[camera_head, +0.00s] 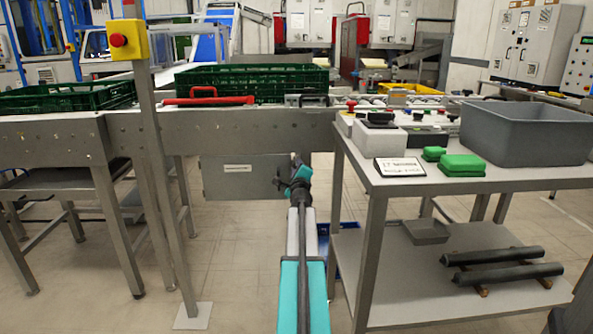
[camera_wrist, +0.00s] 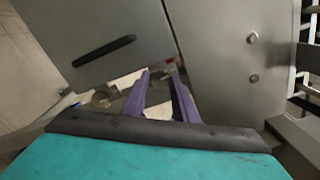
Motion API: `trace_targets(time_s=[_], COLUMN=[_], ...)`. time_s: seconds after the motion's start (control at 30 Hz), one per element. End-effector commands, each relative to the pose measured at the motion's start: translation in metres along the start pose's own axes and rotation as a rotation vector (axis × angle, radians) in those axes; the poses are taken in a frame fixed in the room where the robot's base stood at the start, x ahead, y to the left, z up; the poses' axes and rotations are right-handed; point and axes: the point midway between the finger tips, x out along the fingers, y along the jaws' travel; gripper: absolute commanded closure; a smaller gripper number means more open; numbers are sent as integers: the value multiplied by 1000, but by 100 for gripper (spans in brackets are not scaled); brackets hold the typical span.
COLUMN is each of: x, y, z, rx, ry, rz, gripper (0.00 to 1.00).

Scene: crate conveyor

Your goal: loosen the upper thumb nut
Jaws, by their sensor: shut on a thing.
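My gripper (camera_wrist: 159,73) shows in the wrist view as two purple fingers reaching away from the camera. Their tips are close together, shut on a small part at the gap between two grey metal panels. It is too small to make out clearly; by its place it seems to be the upper thumb nut. In the head view my gripper (camera_head: 299,168) is in front of the conveyor's side, just right of a grey box (camera_head: 240,177). My wrist hides what the fingers touch there.
In the wrist view a grey panel with a black handle (camera_wrist: 104,50) lies left of the fingers. A bolted panel (camera_wrist: 220,60) is close on the right. A table (camera_head: 372,178) with a grey bin (camera_head: 530,135) stands right of my arm. A post with an emergency stop (camera_head: 119,40) stands left.

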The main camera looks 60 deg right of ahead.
Motion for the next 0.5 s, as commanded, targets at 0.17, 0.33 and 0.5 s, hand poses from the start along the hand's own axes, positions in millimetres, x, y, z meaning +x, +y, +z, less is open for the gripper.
trace_targets(time_s=[0.17, 0.33, 0.5], x=[1, 1, 2], y=[-1, -1, -1], z=[0, -1, -1], rx=[-97, -229, -386], ry=[0, 1, 2], rz=[-3, -3, -4], gripper=[96, 96, 96])
